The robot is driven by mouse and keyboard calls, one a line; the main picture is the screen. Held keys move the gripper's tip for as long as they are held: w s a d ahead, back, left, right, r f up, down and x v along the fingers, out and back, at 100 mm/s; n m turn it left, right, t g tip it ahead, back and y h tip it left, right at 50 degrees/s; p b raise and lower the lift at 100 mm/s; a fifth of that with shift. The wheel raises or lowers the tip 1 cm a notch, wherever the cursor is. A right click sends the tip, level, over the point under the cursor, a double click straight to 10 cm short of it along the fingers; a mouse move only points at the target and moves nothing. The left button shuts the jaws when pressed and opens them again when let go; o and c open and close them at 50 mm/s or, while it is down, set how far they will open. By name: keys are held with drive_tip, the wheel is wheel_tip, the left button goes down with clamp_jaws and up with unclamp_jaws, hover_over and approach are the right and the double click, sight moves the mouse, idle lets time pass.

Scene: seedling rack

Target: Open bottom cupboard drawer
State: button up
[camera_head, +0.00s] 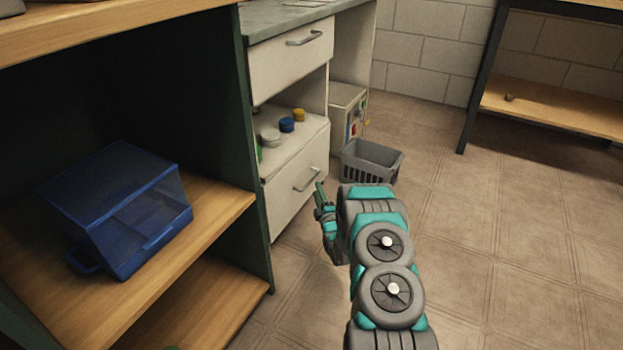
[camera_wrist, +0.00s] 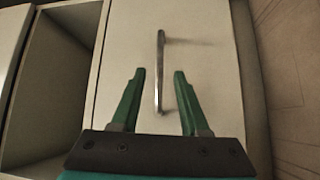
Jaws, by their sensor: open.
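The bottom cupboard drawer (camera_head: 290,196) has a pale front with a metal bar handle (camera_head: 307,180) and looks closed. My gripper (camera_head: 320,197) is in front of this drawer, close to the handle. In the wrist view the drawer front (camera_wrist: 205,75) fills the middle, and the handle (camera_wrist: 159,75) runs between the two green fingers of my open gripper (camera_wrist: 158,78). The fingers stand on either side of the handle and do not visibly touch it. How far the fingertips reach toward the drawer front is hard to tell.
An upper drawer (camera_head: 290,62) looks closed above an open shelf with several jars, including a blue one (camera_head: 287,125). A grey basket (camera_head: 371,160) stands on the floor beyond my gripper. A blue bin (camera_head: 120,215) sits on the left wooden shelf. The floor at right is clear.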

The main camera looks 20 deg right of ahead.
sight(313, 178)
drive_tip(key=shift+w+d+r+b, duration=0.1)
drive_tip(key=shift+w+d+b, duration=0.1)
drive_tip(key=shift+w, duration=1.05)
drive_tip(key=shift+w+d+r+b, duration=0.1)
drive_tip(key=shift+w+d+r, duration=0.05)
drive_tip(key=shift+w, duration=1.1)
drive_tip(key=shift+w+d+r+b, duration=0.1)
drive_tip(key=shift+w+d+b, duration=0.1)
drive_tip(key=shift+w, duration=1.05)
clamp_jaws()
